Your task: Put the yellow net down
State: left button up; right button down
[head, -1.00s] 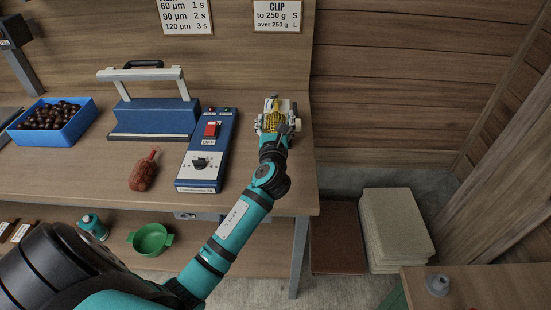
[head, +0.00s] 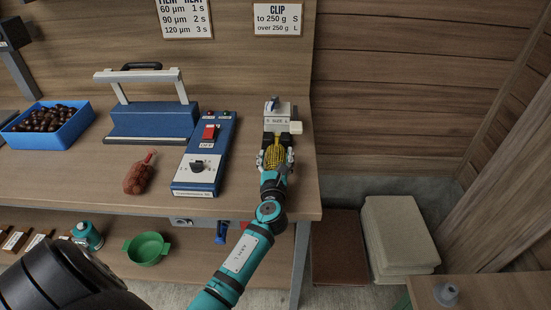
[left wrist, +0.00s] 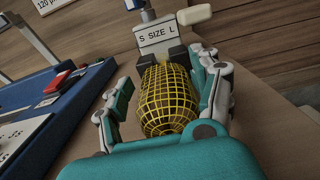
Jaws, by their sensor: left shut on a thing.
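The yellow net (head: 274,155) is a plump mesh bag of dark chestnuts at the right end of the bench. In the left wrist view the net (left wrist: 167,100) lies between the two fingers of my left gripper (left wrist: 165,105). My left gripper (head: 274,160) is shut on it, just in front of the clip machine labelled "S SIZE L" (left wrist: 157,35). Whether the net touches the bench is hard to tell. My right gripper is not in view.
The blue control box (head: 205,165) with a red switch stands left of my gripper. A red net (head: 139,175) lies further left, before the blue sealer (head: 150,122). A blue crate of chestnuts (head: 45,142) is at far left. The bench's right edge is close.

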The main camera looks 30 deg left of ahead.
pick_arm(q)
jog(key=o, duration=1.5)
jog(key=shift+f, duration=0.1)
jog(key=b+v, duration=0.1)
jog(key=v, duration=1.1)
jog(key=shift+s, duration=0.1)
